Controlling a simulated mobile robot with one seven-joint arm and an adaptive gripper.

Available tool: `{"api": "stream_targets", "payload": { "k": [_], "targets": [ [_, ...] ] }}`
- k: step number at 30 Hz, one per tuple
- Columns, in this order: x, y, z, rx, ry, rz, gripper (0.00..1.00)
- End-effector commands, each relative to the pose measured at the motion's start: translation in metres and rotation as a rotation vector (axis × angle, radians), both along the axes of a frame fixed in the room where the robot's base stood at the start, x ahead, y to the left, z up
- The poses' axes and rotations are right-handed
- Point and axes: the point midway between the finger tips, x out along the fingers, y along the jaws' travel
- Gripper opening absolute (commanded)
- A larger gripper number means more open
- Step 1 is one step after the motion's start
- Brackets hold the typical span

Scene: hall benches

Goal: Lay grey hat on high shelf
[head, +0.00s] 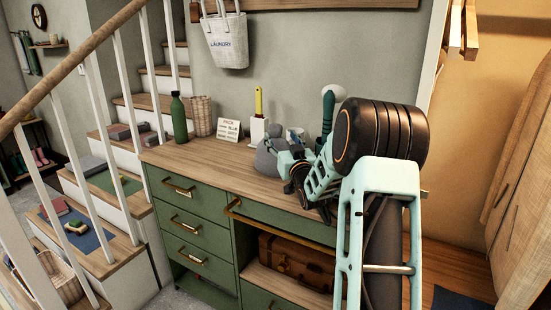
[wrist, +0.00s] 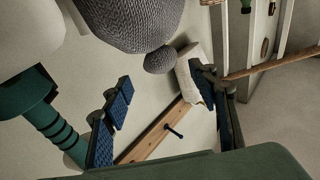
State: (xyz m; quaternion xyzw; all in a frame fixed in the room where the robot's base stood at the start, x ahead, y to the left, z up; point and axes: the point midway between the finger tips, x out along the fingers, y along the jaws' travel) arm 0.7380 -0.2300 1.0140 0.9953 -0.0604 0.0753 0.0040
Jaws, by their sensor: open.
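The grey hat (head: 266,160) sits on the wooden top of the green dresser (head: 200,150). In the wrist view the knitted hat (wrist: 125,22) is at the top, with its grey pompom (wrist: 160,60) hanging near the middle. My gripper (head: 287,152) is beside the hat, on its right in the head view. Its blue-padded fingers are spread wide, with nothing held between them (wrist: 160,98). My arm hides part of the dresser's right end. I cannot make out a high shelf for certain; only a wooden wall rail (head: 330,4) shows at the top.
A yellow-handled brush in a white holder (head: 258,132), a small sign (head: 229,130), a woven basket (head: 202,115) and a green bottle (head: 178,118) stand left of the hat. A pale-topped green object (head: 328,108) stands behind my gripper. A laundry bag (head: 226,42) hangs above.

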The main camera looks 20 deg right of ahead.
Motion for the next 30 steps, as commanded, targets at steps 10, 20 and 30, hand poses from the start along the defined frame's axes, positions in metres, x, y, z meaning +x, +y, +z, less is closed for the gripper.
{"api": "stream_targets", "payload": {
  "k": [10, 20, 30],
  "targets": [
    [0.026, -0.003, 0.002, -0.001, 0.001, -0.001, 0.54],
    [0.064, -0.005, 0.003, -0.001, 0.001, -0.001, 0.54],
    [0.069, -0.006, 0.005, -0.002, 0.001, -0.001, 0.54]
  ]
}}
